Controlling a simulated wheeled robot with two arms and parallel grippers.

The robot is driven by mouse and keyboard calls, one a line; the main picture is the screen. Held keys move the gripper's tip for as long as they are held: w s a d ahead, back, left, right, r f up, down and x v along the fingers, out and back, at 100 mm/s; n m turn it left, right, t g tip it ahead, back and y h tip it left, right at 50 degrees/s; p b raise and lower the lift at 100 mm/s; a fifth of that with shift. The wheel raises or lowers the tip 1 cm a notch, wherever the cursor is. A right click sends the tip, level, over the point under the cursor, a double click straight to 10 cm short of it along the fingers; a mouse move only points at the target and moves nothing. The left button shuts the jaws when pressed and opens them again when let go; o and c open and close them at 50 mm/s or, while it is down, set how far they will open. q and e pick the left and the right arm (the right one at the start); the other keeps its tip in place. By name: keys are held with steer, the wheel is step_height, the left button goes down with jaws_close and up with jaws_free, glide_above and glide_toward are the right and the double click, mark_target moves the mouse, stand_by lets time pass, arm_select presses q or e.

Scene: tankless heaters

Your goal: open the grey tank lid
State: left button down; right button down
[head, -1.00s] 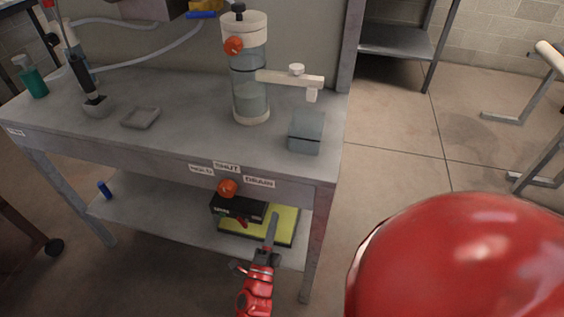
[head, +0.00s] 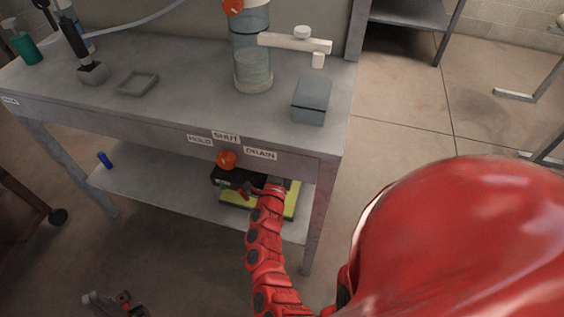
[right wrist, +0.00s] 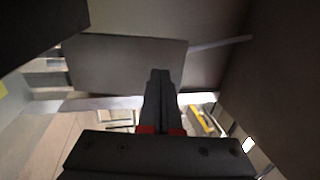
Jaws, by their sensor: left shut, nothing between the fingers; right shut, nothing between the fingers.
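The grey tank is a small box at the right end of the bench. Its grey lid (head: 313,93) lies flat on top and looks closed. My left gripper (head: 98,300) is shut and empty, low at the bottom left, well away from the tank. My right arm reaches up from the bottom middle to the bench front, below the bench top. Its gripper is hard to make out there in the head view. In the right wrist view my right gripper (right wrist: 160,76) is shut and empty, with a grey panel (right wrist: 115,62) behind its fingertips; I cannot tell what the panel belongs to.
A clear cylinder (head: 252,66) with a pale side arm (head: 295,43) stands left of the tank, the arm reaching over behind it. The lower shelf (head: 150,190) holds a black box and yellow tray.

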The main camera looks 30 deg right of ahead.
steer(key=shift+w+d+r, duration=0.15)
steer(key=shift+w+d, duration=0.2)
steer(key=shift+d, duration=0.1)
steer(key=d+r+g+p, duration=0.1)
steer(key=p, duration=0.1)
steer(key=w+d+r+g+y+p, duration=0.1)
steer(key=p, duration=0.2)
steer(key=shift+w+d+y, duration=0.15)
steer(key=shift+w+y, duration=0.15)
steer(key=shift+w+d+f+y+b, duration=0.3)
steer(key=shift+w+d, duration=0.35)
steer(key=shift+w, duration=0.1)
